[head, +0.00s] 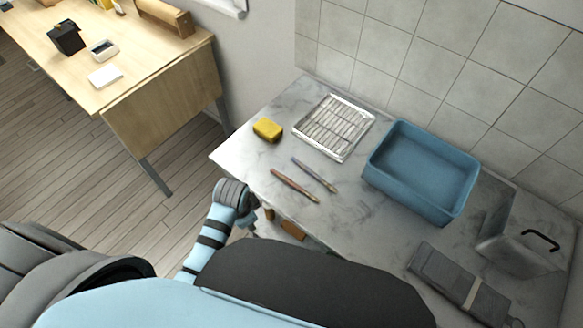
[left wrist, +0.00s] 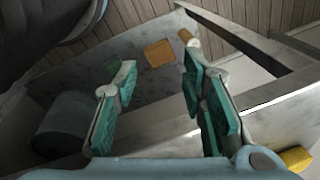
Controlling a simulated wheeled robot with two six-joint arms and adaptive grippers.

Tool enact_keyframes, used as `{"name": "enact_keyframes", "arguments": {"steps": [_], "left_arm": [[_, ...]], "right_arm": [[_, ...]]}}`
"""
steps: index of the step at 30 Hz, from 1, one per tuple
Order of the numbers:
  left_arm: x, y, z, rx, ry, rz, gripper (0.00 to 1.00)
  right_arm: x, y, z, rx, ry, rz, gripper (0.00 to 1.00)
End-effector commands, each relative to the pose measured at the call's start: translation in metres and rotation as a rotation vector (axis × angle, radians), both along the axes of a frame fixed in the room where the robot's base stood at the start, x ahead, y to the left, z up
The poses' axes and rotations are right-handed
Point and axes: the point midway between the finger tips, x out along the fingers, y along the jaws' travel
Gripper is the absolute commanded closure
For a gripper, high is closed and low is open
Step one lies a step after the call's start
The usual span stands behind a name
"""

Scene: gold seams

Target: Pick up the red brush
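The red brush (head: 294,185) lies on the grey marble counter (head: 237,152) near its front edge in the head view. A second, grey-handled brush (head: 314,174) lies beside it, just behind and roughly parallel. My left gripper (head: 252,216) is at the counter's front edge, left of and nearer to me than the red brush, and apart from it. In the left wrist view my left gripper (left wrist: 160,68) has its teal-padded fingers spread, with nothing between them. Neither brush can be made out in that view. My right gripper is not in view.
A yellow sponge (head: 268,129), a wire rack tray (head: 333,126) and a blue basin (head: 421,169) stand behind the brushes. A metal bin (head: 517,239) and a folded grey cloth (head: 458,283) are at right. An orange-brown block (left wrist: 159,53) lies below the counter edge.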

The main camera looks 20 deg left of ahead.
Motion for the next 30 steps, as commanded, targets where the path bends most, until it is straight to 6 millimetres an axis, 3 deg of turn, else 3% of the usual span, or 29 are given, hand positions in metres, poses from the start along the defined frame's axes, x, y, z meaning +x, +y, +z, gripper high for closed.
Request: {"name": "enact_keyframes", "arguments": {"steps": [1,6,9,12,14,21,30], "left_arm": [[0.026,-0.010,0.051,0.007,0.001,-0.125,0.62],[0.087,-0.050,0.131,0.028,0.091,-0.659,0.62],[0.112,-0.071,0.165,0.033,0.134,-0.946,0.62],[0.126,-0.085,0.181,0.038,0.162,-1.133,0.62],[0.129,-0.088,0.177,0.039,0.171,-1.184,0.62],[0.128,-0.089,0.116,0.040,0.176,-1.196,0.62],[0.130,-0.093,0.068,0.039,0.174,-1.196,0.62]], "right_arm": [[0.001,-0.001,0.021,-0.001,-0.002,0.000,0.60],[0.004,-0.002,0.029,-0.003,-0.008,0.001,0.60],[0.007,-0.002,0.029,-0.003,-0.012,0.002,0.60],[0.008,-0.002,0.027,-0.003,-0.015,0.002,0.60],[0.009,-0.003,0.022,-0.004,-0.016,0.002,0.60],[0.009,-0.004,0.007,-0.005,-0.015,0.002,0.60],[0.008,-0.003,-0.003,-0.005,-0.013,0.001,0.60]]}}
